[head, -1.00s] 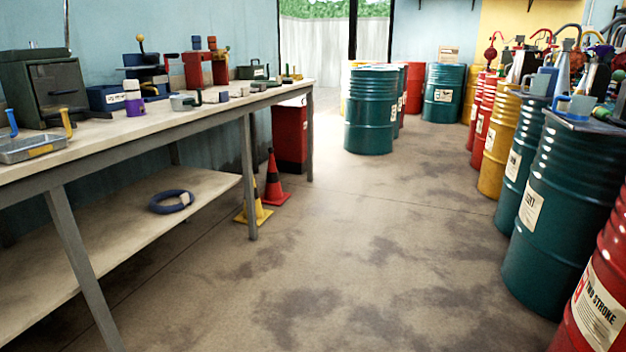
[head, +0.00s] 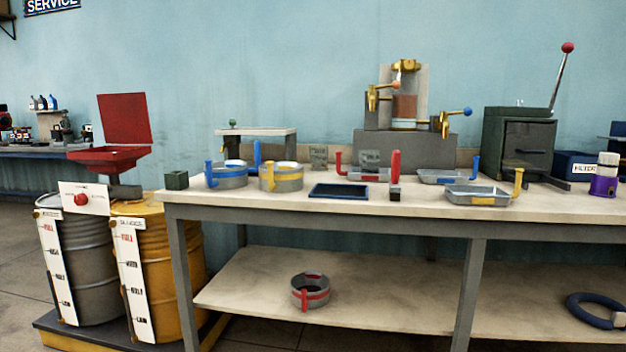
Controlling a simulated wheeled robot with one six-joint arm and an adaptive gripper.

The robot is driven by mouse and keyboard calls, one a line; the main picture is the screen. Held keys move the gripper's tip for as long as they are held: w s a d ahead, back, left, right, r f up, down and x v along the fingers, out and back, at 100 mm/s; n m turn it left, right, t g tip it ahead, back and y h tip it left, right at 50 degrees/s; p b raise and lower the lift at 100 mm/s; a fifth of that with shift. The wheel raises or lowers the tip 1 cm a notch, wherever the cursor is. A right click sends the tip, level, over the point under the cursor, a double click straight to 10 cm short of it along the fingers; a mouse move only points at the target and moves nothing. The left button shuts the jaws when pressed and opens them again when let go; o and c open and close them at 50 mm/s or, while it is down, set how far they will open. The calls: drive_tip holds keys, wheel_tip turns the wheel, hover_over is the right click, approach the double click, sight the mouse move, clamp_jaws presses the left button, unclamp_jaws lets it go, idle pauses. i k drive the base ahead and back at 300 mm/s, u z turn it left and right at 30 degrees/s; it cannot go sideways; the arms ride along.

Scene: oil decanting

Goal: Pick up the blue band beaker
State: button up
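In the head view, the blue band beaker (head: 232,182) stands upright on the left part of the workbench. It is a short, wide grey metal vessel with a blue band and a blue handle on its left side. A similar beaker with a yellow band (head: 287,184) stands just to its right. A third one with a red band (head: 311,292) sits on the lower shelf. My gripper is not in view.
The workbench (head: 570,214) also holds a dark blue tray (head: 338,191), shallow pans with coloured handles (head: 478,197), a brass-tapped apparatus (head: 405,146) and a dark green box with a lever (head: 519,146). Grey (head: 85,265) and yellow (head: 162,255) drums stand left of the bench.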

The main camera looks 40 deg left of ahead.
sight(369, 159)
drive_tip(key=u, duration=0.65)
drive_tip(key=i, duration=0.95)
drive_tip(key=u, duration=0.45)
